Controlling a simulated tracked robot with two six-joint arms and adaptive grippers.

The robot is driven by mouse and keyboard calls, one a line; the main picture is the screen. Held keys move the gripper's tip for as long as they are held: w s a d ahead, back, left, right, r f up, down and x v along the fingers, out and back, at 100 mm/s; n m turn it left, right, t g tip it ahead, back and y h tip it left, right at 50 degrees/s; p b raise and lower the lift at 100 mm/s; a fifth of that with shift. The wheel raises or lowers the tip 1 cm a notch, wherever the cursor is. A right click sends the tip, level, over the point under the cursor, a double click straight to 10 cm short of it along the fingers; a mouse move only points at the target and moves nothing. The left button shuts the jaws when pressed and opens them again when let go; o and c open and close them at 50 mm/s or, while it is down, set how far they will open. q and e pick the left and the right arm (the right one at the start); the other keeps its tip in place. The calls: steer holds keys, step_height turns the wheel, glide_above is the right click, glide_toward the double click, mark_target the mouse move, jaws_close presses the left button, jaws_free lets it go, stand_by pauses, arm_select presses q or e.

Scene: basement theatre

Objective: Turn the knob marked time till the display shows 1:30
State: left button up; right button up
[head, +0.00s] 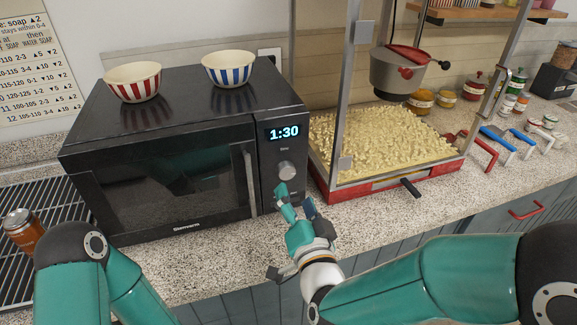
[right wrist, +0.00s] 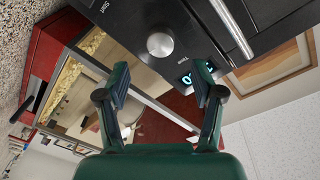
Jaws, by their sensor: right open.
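The black microwave (head: 160,150) stands on the counter. Its lit display (head: 284,132) reads 1:30 in the head view; in the right wrist view the display (right wrist: 186,79) is partly hidden by a finger. The round silver time knob (head: 286,170) is below the display, and it also shows in the right wrist view (right wrist: 160,44). My right gripper (head: 296,199) is open and empty, just in front of and below the knob. In the right wrist view its fingers (right wrist: 162,77) are spread, with the knob beyond them and apart from them. My left gripper is out of the picture.
Red-striped (head: 133,81) and blue-striped (head: 229,68) bowls stand on the microwave. A popcorn machine (head: 383,188) stands close on its right. A jar (head: 23,230) is on the rack at left. Scoops (head: 497,140) lie at right. The counter strip before the microwave is narrow.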

mark_target(287, 174)
steer(key=p+x, duration=0.1)
steer(key=x, duration=0.6)
steer(key=shift+p, duration=0.4)
steer(key=c, duration=1.1)
steer(key=b, duration=0.2)
steer(key=n+b, duration=0.1)
steer(key=b, duration=0.2)
steer(key=shift+f+n, duration=0.2)
steer(key=shift+n, duration=0.1)
steer(key=shift+c, duration=0.2)
steer(key=shift+r, duration=0.15)
steer(key=o, duration=1.1)
